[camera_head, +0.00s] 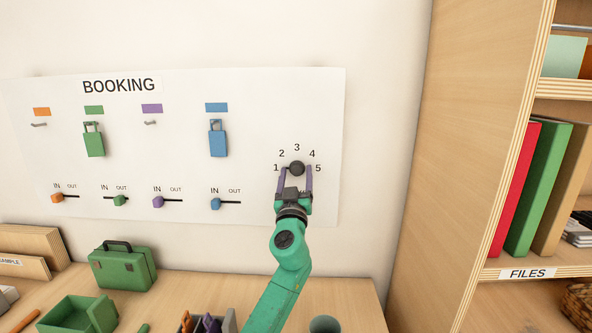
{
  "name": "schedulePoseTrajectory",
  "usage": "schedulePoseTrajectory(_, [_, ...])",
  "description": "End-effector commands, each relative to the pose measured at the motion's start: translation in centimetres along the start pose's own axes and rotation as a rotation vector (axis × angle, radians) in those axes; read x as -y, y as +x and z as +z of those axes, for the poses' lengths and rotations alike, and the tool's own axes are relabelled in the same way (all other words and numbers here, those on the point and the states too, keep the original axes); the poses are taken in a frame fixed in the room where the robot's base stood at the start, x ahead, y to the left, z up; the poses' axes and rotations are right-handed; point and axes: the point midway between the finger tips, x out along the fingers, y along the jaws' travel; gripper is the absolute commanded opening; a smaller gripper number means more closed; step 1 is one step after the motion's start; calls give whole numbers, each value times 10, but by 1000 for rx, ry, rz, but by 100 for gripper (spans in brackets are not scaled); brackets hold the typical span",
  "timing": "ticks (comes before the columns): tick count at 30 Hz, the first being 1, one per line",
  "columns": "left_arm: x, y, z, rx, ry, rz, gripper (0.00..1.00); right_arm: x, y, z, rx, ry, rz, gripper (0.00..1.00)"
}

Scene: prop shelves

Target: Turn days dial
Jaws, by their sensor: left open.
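The days dial (297,168) is a dark round knob on the right side of the white booking board (260,110). The numbers 1 to 5 are printed in an arc around it. My left gripper (296,171), on a green arm, reaches up from below. Its two purple fingers are open, one on each side of the dial. I cannot tell whether they touch it. The dial's pointer direction cannot be made out. My right gripper is not in view.
A green tag (94,142) and a blue tag (218,139) hang on the board, above several IN/OUT sliders. A green toolbox (122,267) and a green tray (80,315) stand on the wooden desk below. A wooden shelf with files (535,190) rises at right.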

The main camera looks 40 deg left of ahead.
Motion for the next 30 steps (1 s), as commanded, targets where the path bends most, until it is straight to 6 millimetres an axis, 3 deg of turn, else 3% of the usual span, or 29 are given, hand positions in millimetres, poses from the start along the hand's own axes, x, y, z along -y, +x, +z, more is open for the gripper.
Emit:
schedulePoseTrajectory(6, [0,0,1,0,0,0,71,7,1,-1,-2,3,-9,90])
schedulePoseTrajectory(12, [0,0,1,0,0,1,0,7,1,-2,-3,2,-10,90])
schedulePoseTrajectory(23, [0,0,1,5,41,18,0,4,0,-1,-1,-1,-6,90])
schedulePoseTrajectory(30, [-1,0,-1,16,164,71,0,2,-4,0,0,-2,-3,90])
